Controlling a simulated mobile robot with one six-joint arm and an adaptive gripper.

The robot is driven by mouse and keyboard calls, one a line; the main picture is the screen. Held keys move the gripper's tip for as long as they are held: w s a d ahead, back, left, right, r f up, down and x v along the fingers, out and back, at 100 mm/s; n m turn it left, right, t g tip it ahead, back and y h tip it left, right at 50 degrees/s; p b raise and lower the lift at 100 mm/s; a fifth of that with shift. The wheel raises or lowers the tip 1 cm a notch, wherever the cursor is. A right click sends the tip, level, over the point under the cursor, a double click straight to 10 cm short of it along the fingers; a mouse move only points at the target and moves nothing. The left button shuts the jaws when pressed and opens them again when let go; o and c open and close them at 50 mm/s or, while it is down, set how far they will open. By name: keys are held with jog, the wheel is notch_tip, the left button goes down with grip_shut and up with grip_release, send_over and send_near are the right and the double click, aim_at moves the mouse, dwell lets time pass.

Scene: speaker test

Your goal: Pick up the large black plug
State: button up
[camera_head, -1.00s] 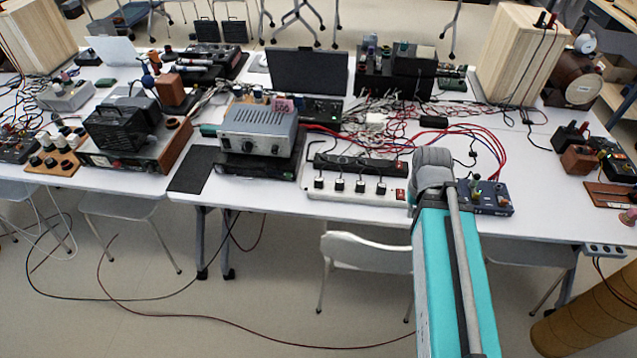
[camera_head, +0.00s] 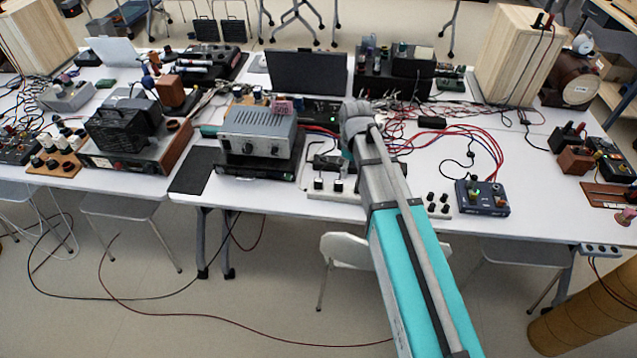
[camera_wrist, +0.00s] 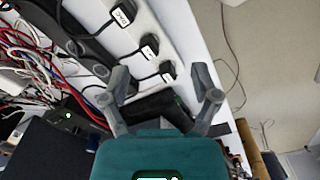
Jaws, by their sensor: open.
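In the head view, a white power strip (camera_head: 345,197) lies near the table's front edge with small black plugs (camera_head: 318,184) in it; my arm covers its right part. In the wrist view, the white strip (camera_wrist: 140,28) runs along the top with labelled black plugs, such as the lowest one (camera_wrist: 168,72). My gripper (camera_wrist: 158,82) is open, its fingers spread just below that plug. A dark block (camera_wrist: 152,106) shows between and behind the fingers; I cannot tell whether it is the large black plug. In the head view my gripper is hidden behind my wrist.
A grey amplifier (camera_head: 258,130) stands left of my arm. Red and blue cables (camera_head: 470,140) run to a blue box (camera_head: 482,197) on the right. Small black knobs (camera_head: 438,208) sit right of my arm. A black mat (camera_head: 195,170) lies at the left front. A white chair (camera_head: 345,250) stands below.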

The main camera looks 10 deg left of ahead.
aim_at(318, 180)
jog(key=w+a+n, duration=0.3)
jog(key=a+n, duration=0.2)
jog(key=a, duration=0.5)
jog(key=shift+w+r+n+p, duration=0.3)
jog(key=shift+w+r, duration=0.1)
jog(key=shift+f, duration=0.2)
notch_tip(318, 180, down, 8)
jog(key=b, duration=0.8)
jog(key=shift+f+b, duration=0.15)
jog(key=shift+b, duration=0.2)
jog(key=shift+f, duration=0.1)
jog(key=shift+w+f+b, duration=0.2)
jog(key=shift+f+b, duration=2.3)
jog(key=shift+b, duration=0.1)
grip_shut()
